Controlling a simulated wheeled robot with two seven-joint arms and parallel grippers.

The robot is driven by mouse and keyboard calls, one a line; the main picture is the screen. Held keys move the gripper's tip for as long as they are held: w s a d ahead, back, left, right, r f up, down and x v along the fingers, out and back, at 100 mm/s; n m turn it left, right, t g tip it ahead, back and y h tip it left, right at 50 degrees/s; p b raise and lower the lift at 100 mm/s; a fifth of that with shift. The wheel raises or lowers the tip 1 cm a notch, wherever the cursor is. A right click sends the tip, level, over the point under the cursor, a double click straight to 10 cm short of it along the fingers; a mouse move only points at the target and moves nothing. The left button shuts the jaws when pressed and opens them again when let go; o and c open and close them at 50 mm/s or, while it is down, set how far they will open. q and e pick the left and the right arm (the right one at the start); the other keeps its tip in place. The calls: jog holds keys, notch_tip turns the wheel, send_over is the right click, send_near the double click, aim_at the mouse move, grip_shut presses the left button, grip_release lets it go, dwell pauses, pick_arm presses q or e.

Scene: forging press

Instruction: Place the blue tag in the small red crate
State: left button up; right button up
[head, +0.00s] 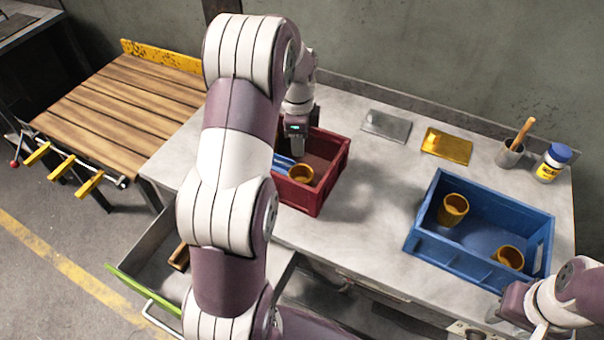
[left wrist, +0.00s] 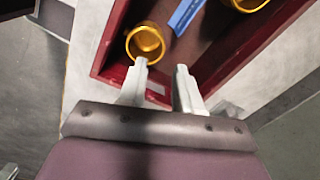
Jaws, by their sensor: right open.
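The small red crate (head: 318,205) stands on the grey bench. The blue tag (head: 284,162) is inside its walls, partly hidden by my left arm; it shows as a blue strip in the left wrist view (left wrist: 185,14). A gold cup (head: 301,173) is beside it, and the left wrist view shows two gold cups in the crate. My left gripper (head: 297,150) is above the crate, pointing down. Its fingers (left wrist: 162,70) are apart with nothing between them. My right gripper (head: 500,314) is open at the lower right, only partly visible.
A blue crate (head: 425,243) with two gold cups stands at the right. A grey plate (head: 387,126), a gold plate (head: 447,146), a holder with a wooden handle (head: 510,153) and a blue-lidded jar (head: 552,163) are at the back. An open drawer (head: 150,262) juts out at front left.

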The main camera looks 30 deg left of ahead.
pick_arm(q)
jog(key=s+d+n+t, duration=0.1)
jog(key=s+d+n, duration=1.1)
jog(key=s+d, duration=0.4)
jog(key=shift+s+r+n, duration=0.2)
jog(key=shift+r+n, duration=0.1)
jog(key=shift+s+a, duration=0.1)
jog(key=shift+s, duration=0.05)
